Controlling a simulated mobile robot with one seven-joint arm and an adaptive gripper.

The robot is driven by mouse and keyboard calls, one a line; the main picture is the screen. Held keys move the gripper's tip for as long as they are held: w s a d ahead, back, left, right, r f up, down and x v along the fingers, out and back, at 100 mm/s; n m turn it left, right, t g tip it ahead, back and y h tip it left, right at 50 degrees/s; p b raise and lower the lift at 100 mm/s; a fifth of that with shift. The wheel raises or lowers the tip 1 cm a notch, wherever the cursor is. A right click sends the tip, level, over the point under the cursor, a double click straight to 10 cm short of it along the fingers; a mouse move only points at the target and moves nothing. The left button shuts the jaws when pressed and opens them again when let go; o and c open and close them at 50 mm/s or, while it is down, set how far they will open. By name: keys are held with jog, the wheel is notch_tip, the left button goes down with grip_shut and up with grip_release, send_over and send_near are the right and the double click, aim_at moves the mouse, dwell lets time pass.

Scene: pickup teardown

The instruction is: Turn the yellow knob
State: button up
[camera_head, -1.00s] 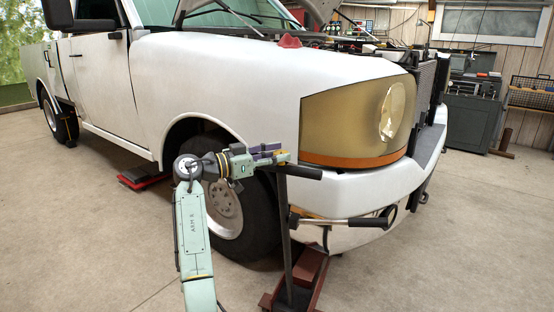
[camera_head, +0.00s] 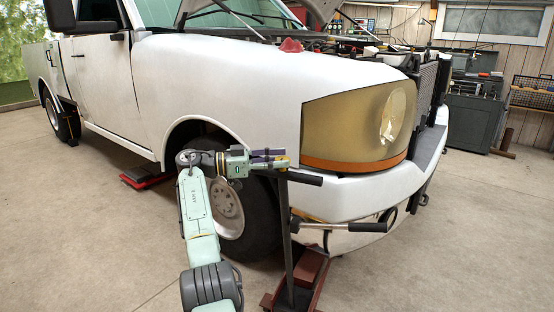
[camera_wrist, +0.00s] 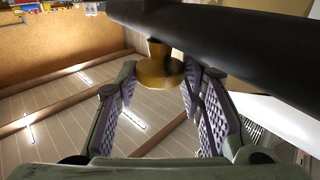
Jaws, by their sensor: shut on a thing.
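The yellow knob (camera_head: 281,162) sits at the top of the upright dark jack post (camera_head: 285,225), just under the black handle grip (camera_head: 305,179), in front of the pickup's front wheel. In the wrist view the knob (camera_wrist: 158,68) is a brassy, flared round piece beside the thick black bar (camera_wrist: 225,45). My gripper (camera_head: 278,158) reaches it from the left. In the wrist view my gripper (camera_wrist: 160,78) has its purple ridged pads on both sides of the knob, shut on it. Part of the knob is hidden behind the fingers in the head view.
The white pickup (camera_head: 230,75) stands close behind my arm, with its bumper (camera_head: 390,185) to the right. A black-gripped lever (camera_head: 345,227) sticks out to the right of the post. The red jack base (camera_head: 308,275) is on the floor. Open floor lies left and right.

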aim_at(278, 159)
jog(key=shift+d+f, duration=0.1)
jog(key=shift+f, duration=0.1)
jog(key=o, duration=1.1)
jog(key=shift+r, duration=0.1)
notch_tip(278, 159, up, 10)
dwell(0.3)
